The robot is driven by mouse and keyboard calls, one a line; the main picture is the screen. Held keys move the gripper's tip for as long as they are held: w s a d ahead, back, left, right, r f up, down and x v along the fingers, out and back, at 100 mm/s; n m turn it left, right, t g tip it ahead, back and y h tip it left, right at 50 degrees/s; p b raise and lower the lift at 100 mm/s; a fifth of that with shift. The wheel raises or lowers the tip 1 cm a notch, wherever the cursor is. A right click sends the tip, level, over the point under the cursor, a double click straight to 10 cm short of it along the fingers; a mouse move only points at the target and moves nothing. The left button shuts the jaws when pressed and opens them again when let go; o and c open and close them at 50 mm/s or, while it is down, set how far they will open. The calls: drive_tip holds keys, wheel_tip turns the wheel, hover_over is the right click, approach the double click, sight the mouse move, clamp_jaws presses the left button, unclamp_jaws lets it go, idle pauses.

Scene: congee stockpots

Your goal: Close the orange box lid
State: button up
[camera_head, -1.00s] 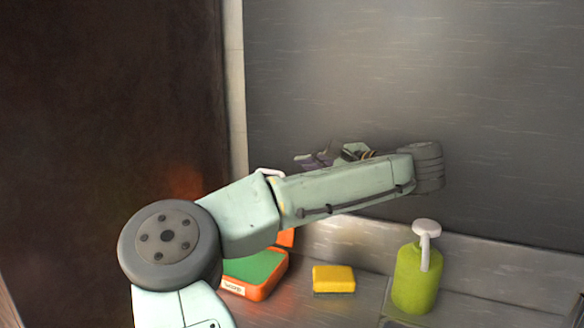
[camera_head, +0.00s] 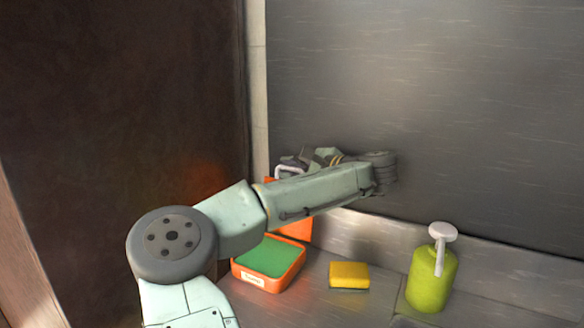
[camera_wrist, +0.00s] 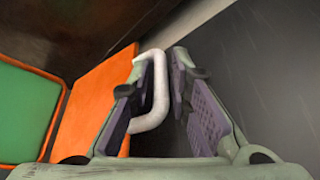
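The orange box (camera_head: 262,284) stands on the counter with a green inside and a label on its front. Its orange lid (camera_head: 297,229) is raised upright at the back, partly hidden by my arm; it also shows in the wrist view (camera_wrist: 92,92). A white loop handle (camera_wrist: 157,100) is at the lid's right side in the wrist view. My gripper (camera_wrist: 163,68) is open, its fingers on either side of part of the handle. The left finger overlaps the handle; I cannot tell whether it touches. In the head view my gripper (camera_head: 305,160) is small and partly hidden.
A yellow sponge (camera_head: 349,275) lies right of the box. A green pump bottle (camera_head: 431,280) with a white top stands farther right. A grey wall (camera_head: 450,120) rises behind the counter, close to my wrist. A dark panel (camera_head: 120,110) is at the left.

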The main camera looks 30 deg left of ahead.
drive_tip(key=shift+c, duration=0.3)
clamp_jaws()
idle(0.4)
